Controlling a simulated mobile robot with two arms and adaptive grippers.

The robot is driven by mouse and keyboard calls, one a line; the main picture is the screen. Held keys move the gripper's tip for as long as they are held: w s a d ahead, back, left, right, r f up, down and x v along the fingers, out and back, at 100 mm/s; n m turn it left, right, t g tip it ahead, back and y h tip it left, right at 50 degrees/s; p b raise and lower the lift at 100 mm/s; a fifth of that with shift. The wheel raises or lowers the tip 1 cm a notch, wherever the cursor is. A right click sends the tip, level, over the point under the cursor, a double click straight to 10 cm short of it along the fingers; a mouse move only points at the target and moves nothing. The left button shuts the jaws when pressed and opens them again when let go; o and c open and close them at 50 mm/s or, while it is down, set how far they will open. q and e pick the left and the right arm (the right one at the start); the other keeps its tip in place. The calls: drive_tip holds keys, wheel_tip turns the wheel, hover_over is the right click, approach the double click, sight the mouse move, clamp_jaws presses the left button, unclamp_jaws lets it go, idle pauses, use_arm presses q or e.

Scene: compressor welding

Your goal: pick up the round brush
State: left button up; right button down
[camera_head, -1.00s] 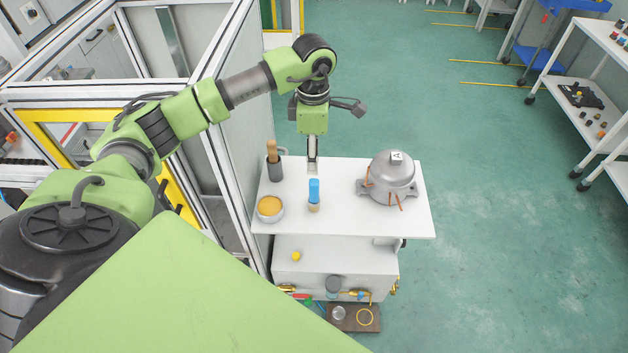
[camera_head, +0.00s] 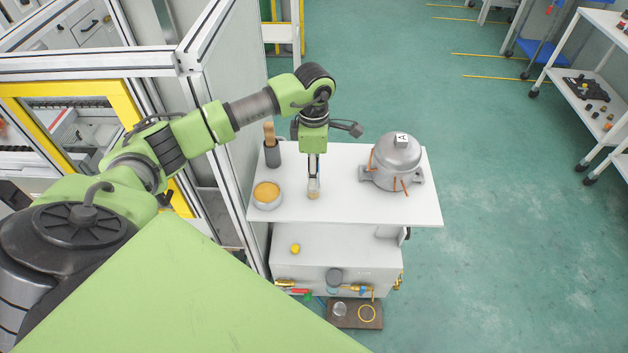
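A small brush with a blue handle and a tan lower end (camera_head: 314,194) stands on the white table, left of its middle; I take it to be the round brush. My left gripper (camera_head: 314,178) points straight down at it, and its fingers cover most of the blue handle. Only a thin blue strip shows between the fingers. Whether the fingers are closed on the handle cannot be made out at this size. My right gripper is not in view.
A dark cup (camera_head: 273,154) with a wooden-handled tool and a bowl of yellow-orange material (camera_head: 267,195) stand left of the brush. A grey compressor (camera_head: 397,160) stands at the right of the white table (camera_head: 360,211). A framed partition (camera_head: 211,60) is close on the left.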

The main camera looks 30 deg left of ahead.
use_arm(q)
drive_tip(key=shift+r, duration=0.1)
clamp_jaws()
